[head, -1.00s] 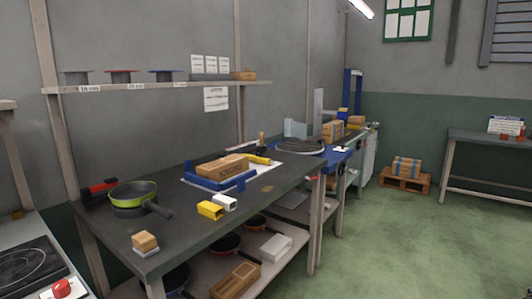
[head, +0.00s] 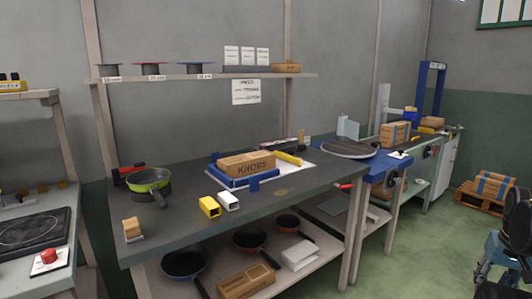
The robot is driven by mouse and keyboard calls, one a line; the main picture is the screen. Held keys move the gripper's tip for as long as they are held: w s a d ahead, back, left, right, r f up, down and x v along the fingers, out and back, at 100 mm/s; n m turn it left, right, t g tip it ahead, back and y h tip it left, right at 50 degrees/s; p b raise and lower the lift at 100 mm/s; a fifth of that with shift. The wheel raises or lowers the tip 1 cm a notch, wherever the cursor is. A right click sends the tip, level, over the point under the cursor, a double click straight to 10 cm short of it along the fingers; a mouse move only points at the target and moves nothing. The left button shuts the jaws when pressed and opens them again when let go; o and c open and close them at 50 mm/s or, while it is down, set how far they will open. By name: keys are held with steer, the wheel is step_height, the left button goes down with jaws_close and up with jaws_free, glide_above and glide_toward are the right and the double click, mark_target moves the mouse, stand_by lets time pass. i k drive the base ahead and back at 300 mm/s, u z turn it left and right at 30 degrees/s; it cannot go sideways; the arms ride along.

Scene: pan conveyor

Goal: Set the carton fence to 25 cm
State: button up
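No part is plainly marked as the carton fence, and I can read no 25 cm mark. A blue-edged fixture (head: 238,182) on the bench holds a KNOBS carton (head: 246,163), with a yellow piece (head: 288,158) at its right. Farther right, a blue-topped station (head: 377,165) carries a round dark disc and a brown carton (head: 394,134). A tall blue frame (head: 421,90) stands behind it. My gripper (head: 492,277) seems to show as dark, cut-off parts at the lower right edge, apart from everything; its fingers are unclear.
A green pan (head: 149,181), yellow block (head: 209,206) and white block (head: 229,202) are on the dark bench. Pans and boxes fill its lower shelf (head: 305,272). A cooktop (head: 36,231) stands at left. Strapped cartons lie on a pallet (head: 481,198). Green floor (head: 425,265) is open at right.

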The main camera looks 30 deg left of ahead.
mark_target(288, 158)
steer(key=u, duration=0.55)
steer(key=i, duration=0.75)
steer(key=u, duration=0.55)
